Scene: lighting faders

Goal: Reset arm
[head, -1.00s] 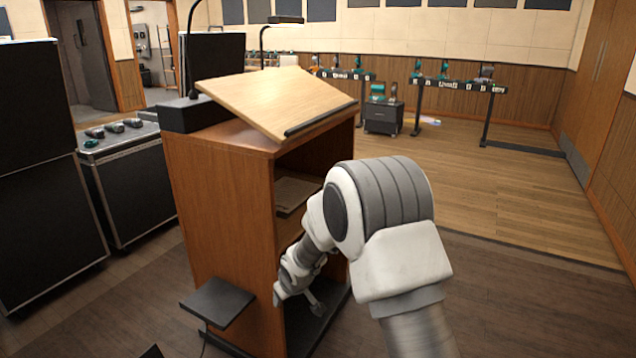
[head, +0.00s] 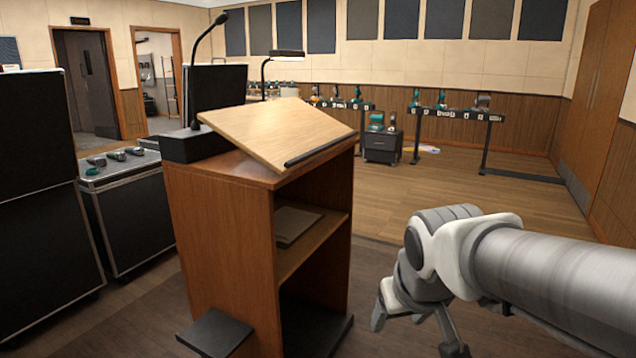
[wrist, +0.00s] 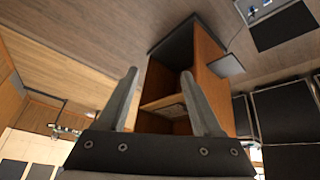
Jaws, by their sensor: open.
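My gripper (wrist: 157,100) is open and empty in the wrist view, its two grey fingers spread apart with the wooden lectern (wrist: 210,72) beyond them. In the head view my arm reaches in from the right edge, and my gripper (head: 415,335) hangs low at its end, to the right of the lectern (head: 222,240) and apart from it. The fingertips are partly cut off by the lower edge of the head view.
The lectern has a slanted top (head: 275,130), a gooseneck microphone (head: 207,60) and a shelf with a flat grey item (head: 295,223). A small black side step (head: 215,332) sticks out low. Black cases (head: 130,215) stand left. Open wooden floor (head: 440,190) lies behind right.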

